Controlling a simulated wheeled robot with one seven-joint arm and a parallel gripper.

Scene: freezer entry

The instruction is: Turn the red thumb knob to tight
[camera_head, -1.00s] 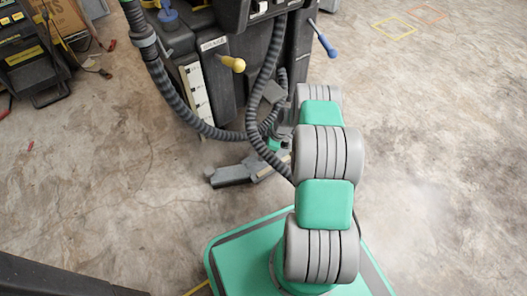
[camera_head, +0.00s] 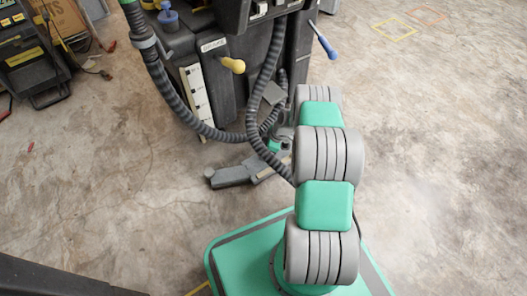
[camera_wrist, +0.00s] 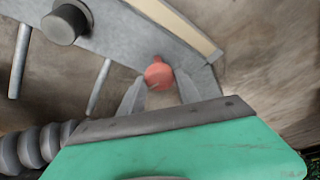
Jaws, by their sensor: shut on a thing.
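The red thumb knob (camera_wrist: 158,75) shows in the wrist view, just above the middle, in front of a grey metal part. My gripper (camera_wrist: 158,88) comes up from below, and its two grey fingers sit at the knob's lower left and lower right. It is shut on the knob. The fingertips' exact contact is hard to make out. In the head view my arm covers the place where the knob would be, and the knob is hidden there.
In the wrist view a round grey knob (camera_wrist: 67,22) and thin rods (camera_wrist: 100,86) lie to the left. In the head view a dark machine (camera_head: 235,75) with ribbed hoses (camera_head: 180,108) and a yellow-knobbed lever (camera_head: 233,65) stands beyond my arm. Open concrete floor lies right.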

